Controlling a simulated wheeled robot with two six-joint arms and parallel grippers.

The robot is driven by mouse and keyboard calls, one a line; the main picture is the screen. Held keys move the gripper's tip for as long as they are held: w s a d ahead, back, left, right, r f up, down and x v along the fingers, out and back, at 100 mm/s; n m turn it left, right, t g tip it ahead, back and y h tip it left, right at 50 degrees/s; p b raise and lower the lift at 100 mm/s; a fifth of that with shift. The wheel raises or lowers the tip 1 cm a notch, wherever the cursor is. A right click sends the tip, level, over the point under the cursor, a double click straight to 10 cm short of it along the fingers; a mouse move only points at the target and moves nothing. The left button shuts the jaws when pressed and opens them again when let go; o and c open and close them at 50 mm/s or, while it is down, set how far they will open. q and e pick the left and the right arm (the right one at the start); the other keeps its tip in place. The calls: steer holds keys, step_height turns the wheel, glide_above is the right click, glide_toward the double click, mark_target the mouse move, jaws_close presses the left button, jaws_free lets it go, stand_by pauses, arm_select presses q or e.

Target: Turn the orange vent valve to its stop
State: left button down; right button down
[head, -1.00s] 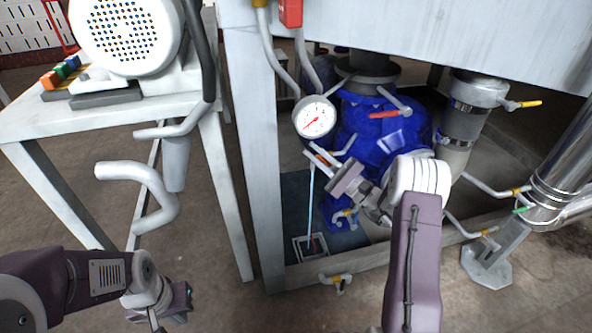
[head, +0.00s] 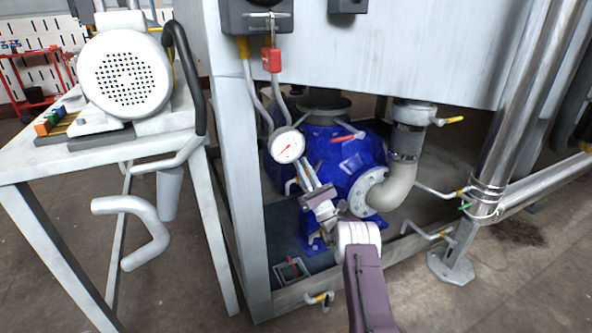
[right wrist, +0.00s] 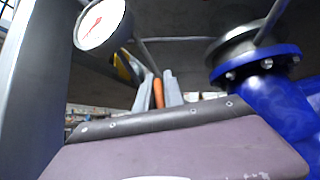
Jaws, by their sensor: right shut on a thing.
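My right gripper (head: 307,178) reaches up from below, just under the white gauge (head: 287,145) and in front of the blue pump (head: 345,160). In the right wrist view its two grey fingers (right wrist: 157,90) stand on either side of an orange handle (right wrist: 157,93), which I take as the vent valve's. The gripper is shut on this handle. In the head view the fingers hide most of the handle, so its angle is hard to tell. My left gripper is out of view.
A small drain tray (head: 291,270) lies on the floor below the gripper. A grey frame leg (head: 238,190) stands close left. A white table (head: 60,160) carries a motor.

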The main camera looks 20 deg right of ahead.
steer(key=shift+d+m+h, duration=0.2)
steer(key=shift+m+h, duration=0.6)
steer(key=shift+h, duration=0.2)
steer(key=c, duration=1.5)
jaws_free()
steer(key=shift+w, duration=0.1)
steer(key=shift+o, duration=0.2)
steer(key=b+v, duration=0.7)
steer(key=v, duration=0.2)
steer(key=shift+f, duration=0.2)
